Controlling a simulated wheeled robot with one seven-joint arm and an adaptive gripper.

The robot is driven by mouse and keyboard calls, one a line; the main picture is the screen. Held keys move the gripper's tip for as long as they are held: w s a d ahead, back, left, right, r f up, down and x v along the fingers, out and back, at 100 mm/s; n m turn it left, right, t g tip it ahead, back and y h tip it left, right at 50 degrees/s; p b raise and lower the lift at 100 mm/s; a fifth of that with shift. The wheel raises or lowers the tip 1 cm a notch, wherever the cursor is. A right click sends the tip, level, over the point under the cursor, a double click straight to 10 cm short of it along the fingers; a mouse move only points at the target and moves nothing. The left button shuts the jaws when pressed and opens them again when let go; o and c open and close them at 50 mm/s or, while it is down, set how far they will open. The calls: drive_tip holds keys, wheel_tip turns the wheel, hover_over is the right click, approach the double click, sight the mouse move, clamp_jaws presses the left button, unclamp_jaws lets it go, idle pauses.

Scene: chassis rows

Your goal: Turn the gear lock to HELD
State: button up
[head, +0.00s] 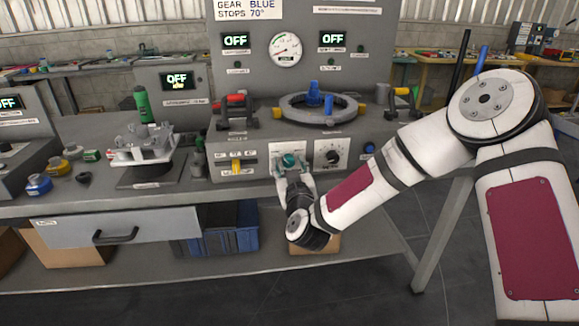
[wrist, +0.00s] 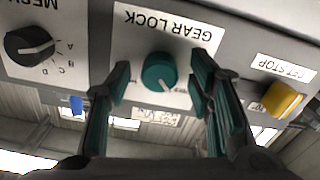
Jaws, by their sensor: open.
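The gear lock is a teal round knob (wrist: 160,72) on a white plate labelled GEAR LOCK (wrist: 130,40), which appears upside down in the wrist view. It also shows in the head view (head: 289,160), on the front panel of the grey console. My gripper (wrist: 160,90) is open, with one finger on each side of the knob and a visible gap to it. In the head view my gripper (head: 292,178) is just below and in front of the knob. A pale pointer mark shows on the knob's edge, but I cannot read which position it marks.
Above, a ring fixture (head: 318,108) with blue parts sits on the console. A drawer (head: 115,228) is at the left below the bench.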

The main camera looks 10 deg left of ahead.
drive_tip(key=shift+w, duration=0.2)
clamp_jaws()
